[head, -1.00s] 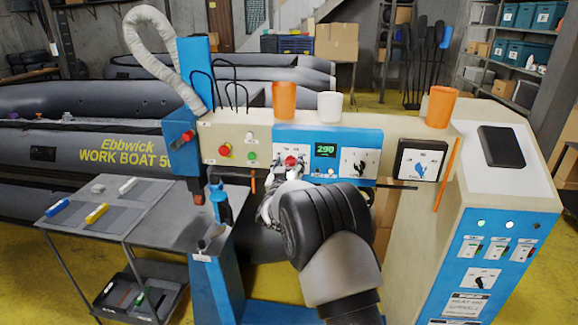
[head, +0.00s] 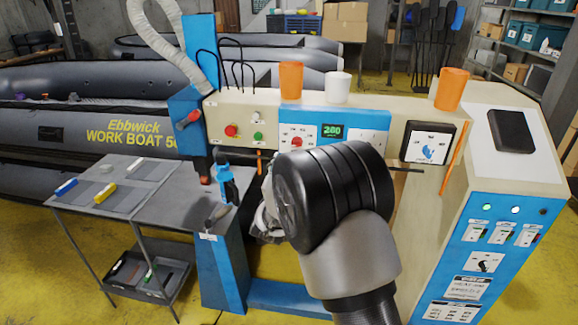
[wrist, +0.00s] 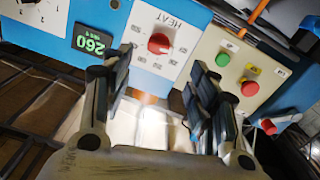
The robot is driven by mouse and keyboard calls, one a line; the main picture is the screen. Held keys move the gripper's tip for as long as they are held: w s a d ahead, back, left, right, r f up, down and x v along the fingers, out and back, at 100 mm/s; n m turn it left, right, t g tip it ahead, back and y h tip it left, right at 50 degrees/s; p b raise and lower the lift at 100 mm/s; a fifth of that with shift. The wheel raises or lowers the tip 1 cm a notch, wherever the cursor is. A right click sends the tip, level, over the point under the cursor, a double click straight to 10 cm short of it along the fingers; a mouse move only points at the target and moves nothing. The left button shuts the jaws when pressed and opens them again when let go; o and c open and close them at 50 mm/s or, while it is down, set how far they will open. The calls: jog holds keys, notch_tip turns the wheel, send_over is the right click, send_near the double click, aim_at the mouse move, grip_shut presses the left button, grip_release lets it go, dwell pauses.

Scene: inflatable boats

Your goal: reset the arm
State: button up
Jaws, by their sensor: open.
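My arm reaches toward the blue front panel of the machine. My gripper (head: 267,215) shows in the head view left of my dark wrist joint, partly hidden by it and below the panel. In the wrist view my gripper (wrist: 160,85) is open, its dark fingers apart with nothing between them. The red heat knob (wrist: 160,43) lies beyond the fingertips, apart from them; it also shows in the head view (head: 296,142).
Red (wrist: 249,88) and green (wrist: 222,59) buttons sit on the beige panel. Orange (head: 291,77) and white (head: 338,87) cups stand on top of the machine. A grey table (head: 130,205) with small coloured pieces is at left. A blue-handled tool (head: 225,184) stands near the post.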

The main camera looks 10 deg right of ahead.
jog(key=shift+v, duration=0.8)
jog(key=s+a+r+n+g+y+b, duration=0.1)
jog(key=s+r+g+y+b, duration=0.15)
jog(key=s, duration=0.55)
jog(key=s+a+r+n+g+y+b, duration=0.1)
jog(key=s+r+g+y, duration=0.2)
jog(key=s, duration=0.5)
jog(key=s+d+f+g, duration=0.1)
jog(key=s+f+g, duration=0.1)
jog(key=s, duration=0.8)
jog(key=s+d+f+g+b, duration=0.1)
jog(key=s+f, duration=0.3)
jog(key=s, duration=0.6)
jog(key=s+d+f+g+b, duration=0.1)
jog(key=s+d+f+g, duration=0.2)
jog(key=s, duration=0.8)
jog(key=shift+d+f+m+g, duration=0.25)
jog(key=shift+f+m+g, duration=0.1)
jog(key=shift+g, duration=0.1)
